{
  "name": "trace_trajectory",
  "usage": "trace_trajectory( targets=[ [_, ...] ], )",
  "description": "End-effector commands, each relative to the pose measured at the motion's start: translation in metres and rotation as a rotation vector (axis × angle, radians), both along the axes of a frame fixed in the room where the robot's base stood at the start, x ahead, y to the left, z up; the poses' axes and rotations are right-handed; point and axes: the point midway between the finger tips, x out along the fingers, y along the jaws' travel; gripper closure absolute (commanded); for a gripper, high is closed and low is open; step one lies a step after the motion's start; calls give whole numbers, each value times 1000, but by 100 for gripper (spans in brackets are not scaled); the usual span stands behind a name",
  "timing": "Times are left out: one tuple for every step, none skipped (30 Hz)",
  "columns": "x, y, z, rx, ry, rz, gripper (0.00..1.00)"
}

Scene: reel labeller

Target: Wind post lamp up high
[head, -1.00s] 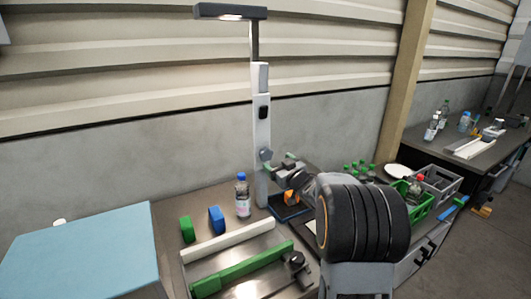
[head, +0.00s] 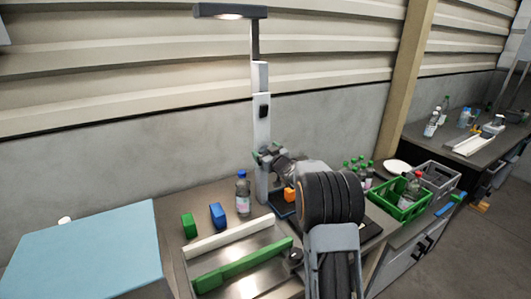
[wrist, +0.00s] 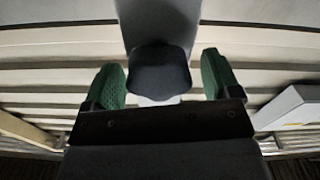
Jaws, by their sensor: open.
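The post lamp (head: 262,140) stands upright at the back of the bench, with a pale post, a dark upper mast and a dark lamp head (head: 230,12) lit underneath. A dark knob sits low on the post; in the head view my gripper (head: 268,155) covers it. In the wrist view the dark rounded knob (wrist: 159,72) lies between the green-padded fingers of my gripper (wrist: 165,80). The fingers are open, with a gap on each side of the knob. The post runs up behind the knob in the wrist view.
A bottle with a blue cap (head: 243,195) stands just left of the post. Blue (head: 217,216) and green (head: 189,226) blocks, a white bar (head: 230,237) and a green bar (head: 243,265) lie in front. A green crate (head: 399,208) and bottles stand to the right.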

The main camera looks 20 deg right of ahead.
Motion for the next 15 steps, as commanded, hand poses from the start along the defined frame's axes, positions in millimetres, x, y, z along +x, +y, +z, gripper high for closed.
trace_trajectory(
  targets=[
    [0,0,0,0,0,0,19],
    [0,0,0,0,0,0,22],
    [0,0,0,0,0,0,26],
    [0,0,0,0,0,0,29],
    [0,0,0,0,0,0,32],
    [0,0,0,0,0,0,35],
    [0,0,0,0,0,0,38],
    [0,0,0,0,0,0,41],
    [0,0,0,0,0,0,45],
    [0,0,0,0,0,0,48],
    [0,0,0,0,0,0,51],
    [0,0,0,0,0,0,55],
    [0,0,0,0,0,0,57],
    [0,0,0,0,0,0,60],
    [0,0,0,0,0,0,64]
  ],
)
